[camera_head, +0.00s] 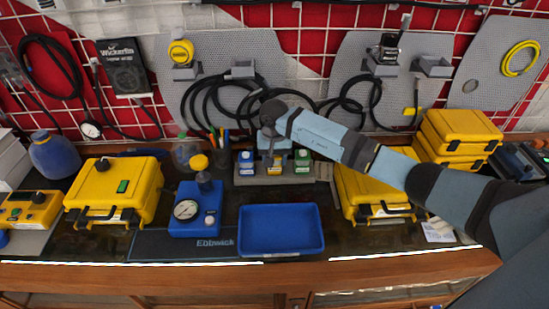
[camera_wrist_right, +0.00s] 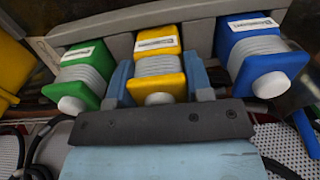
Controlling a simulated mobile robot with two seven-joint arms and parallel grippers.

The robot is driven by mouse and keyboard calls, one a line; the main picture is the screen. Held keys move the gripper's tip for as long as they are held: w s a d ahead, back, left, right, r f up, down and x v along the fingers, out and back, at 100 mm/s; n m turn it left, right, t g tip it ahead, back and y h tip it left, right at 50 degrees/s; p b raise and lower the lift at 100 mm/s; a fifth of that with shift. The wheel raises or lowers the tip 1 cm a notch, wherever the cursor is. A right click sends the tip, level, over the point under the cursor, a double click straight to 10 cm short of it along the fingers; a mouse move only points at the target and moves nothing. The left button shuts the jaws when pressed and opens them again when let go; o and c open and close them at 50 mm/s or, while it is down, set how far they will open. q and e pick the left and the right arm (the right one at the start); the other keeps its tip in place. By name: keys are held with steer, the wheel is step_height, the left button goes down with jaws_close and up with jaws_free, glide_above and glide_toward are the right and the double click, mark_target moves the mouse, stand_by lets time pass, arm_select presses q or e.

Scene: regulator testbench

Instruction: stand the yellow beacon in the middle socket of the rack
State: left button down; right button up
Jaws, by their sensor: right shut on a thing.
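The yellow beacon (camera_head: 274,168) is at the middle socket of the grey rack (camera_head: 246,181), between a blue beacon (camera_head: 246,161) and a green beacon (camera_head: 302,160). My right gripper (camera_head: 271,155) reaches down from above and is shut on the yellow beacon. In the right wrist view the fingers (camera_wrist_right: 160,72) lie on both sides of the yellow beacon (camera_wrist_right: 158,40). It lines up with the green beacon (camera_wrist_right: 82,70) and blue beacon (camera_wrist_right: 262,55). Its foot is partly hidden, so I cannot tell how deep it sits. My left gripper is not in view.
A blue tray (camera_head: 281,229) lies in front of the rack. A blue gauge unit (camera_head: 196,211) stands left of it. Yellow cases stand at left (camera_head: 115,190) and right (camera_head: 372,196). A pen cup (camera_head: 221,157) is close to the rack's left side.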

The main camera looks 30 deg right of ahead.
steer(key=shift+f, duration=0.2)
steer(key=shift+f, duration=0.1)
steer(key=shift+f+b, duration=0.1)
steer(key=shift+b, duration=0.2)
steer(key=o, duration=1)
